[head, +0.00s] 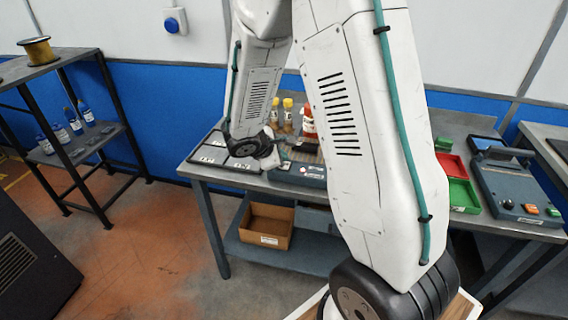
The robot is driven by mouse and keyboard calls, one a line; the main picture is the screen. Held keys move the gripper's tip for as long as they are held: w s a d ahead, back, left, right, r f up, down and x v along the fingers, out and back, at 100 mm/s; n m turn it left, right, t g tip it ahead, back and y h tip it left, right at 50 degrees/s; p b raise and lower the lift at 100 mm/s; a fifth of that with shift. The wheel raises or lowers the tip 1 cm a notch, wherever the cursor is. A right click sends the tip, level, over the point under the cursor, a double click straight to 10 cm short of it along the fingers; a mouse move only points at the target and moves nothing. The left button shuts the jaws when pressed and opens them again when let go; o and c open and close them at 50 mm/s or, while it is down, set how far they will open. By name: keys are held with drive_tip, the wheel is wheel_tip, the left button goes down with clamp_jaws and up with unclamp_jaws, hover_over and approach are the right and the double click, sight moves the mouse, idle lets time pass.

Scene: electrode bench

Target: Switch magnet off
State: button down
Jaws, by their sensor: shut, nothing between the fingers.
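My gripper (281,140) is small and partly hidden by my own arm. It appears shut and empty, just above a blue-grey box (300,171) with labels on its front, on the bench's left part. I cannot tell whether it touches anything. A larger blue-grey device (510,184) stands on the bench at the right. It has a green button (530,208) and an orange button (553,212) near its front edge. I cannot tell which of these is the magnet or whether it is on.
The bench (226,178) also holds yellow-capped bottles (288,114), a red-and-white bottle (308,125), a red tray (451,166) and a green tray (463,194). A cardboard box (266,226) sits on the lower shelf. A black rack (110,110) stands at the left. My arm hides the bench's middle.

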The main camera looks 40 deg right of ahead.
drive_tip(key=shift+f, duration=0.35)
drive_tip(key=shift+f, duration=0.25)
idle(0.4)
drive_tip(key=shift+r, duration=0.7)
wheel_tip(320, 180, up, 6)
idle(0.7)
idle(0.3)
